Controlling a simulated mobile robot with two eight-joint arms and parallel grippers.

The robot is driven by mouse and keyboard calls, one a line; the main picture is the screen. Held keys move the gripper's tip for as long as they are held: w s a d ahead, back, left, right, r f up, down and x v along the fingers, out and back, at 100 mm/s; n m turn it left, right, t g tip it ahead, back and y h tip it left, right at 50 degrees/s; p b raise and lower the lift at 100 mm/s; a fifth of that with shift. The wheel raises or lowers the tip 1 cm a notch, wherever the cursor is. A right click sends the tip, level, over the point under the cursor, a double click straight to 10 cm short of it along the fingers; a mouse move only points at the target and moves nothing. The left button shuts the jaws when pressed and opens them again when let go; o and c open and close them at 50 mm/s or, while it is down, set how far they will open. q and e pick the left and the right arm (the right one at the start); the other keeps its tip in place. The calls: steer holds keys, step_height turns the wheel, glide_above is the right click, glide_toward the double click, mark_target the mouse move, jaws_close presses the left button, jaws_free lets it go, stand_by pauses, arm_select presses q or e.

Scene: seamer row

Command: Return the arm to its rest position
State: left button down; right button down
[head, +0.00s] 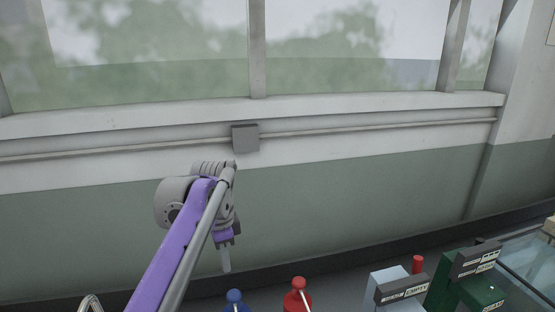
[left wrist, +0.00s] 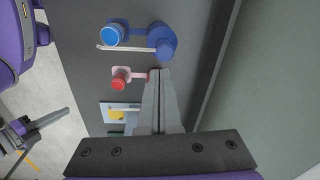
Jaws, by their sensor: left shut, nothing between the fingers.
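My left arm reaches in from the bottom of the head view, purple and grey. Its left gripper (head: 226,264) points down in front of the green lower wall, apart from anything. In the left wrist view the left gripper (left wrist: 163,74) has its two fingers together with nothing between them. In that view its tips overlap the area beside a red-capped item and a blue item. A grey and purple part at the left edge of the left wrist view looks like my right gripper (left wrist: 52,122); its finger state is unclear.
A blue item (head: 235,297) and a red item (head: 298,296) stand at the bottom of the head view. To their right are a pale box (head: 384,280) and a green box (head: 442,290) with labels. A grey wall box (head: 245,138) sits on a rail below the windows.

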arm_select(q)
steer(key=s+a+f+n+t, duration=0.2)
steer(key=s+f+n, duration=0.4)
steer(key=s+f, duration=0.3)
steer(key=s+a+f+n+t, duration=0.1)
steer(key=s+f+n+t, duration=0.2)
steer(key=s+f+n, duration=0.3)
steer(key=s+f, duration=0.3)
steer(key=s, duration=0.4)
steer(key=shift+s+a+f+n, duration=0.25)
steer(key=shift+s+a+n, duration=0.05)
steer(key=shift+a+n, duration=0.1)
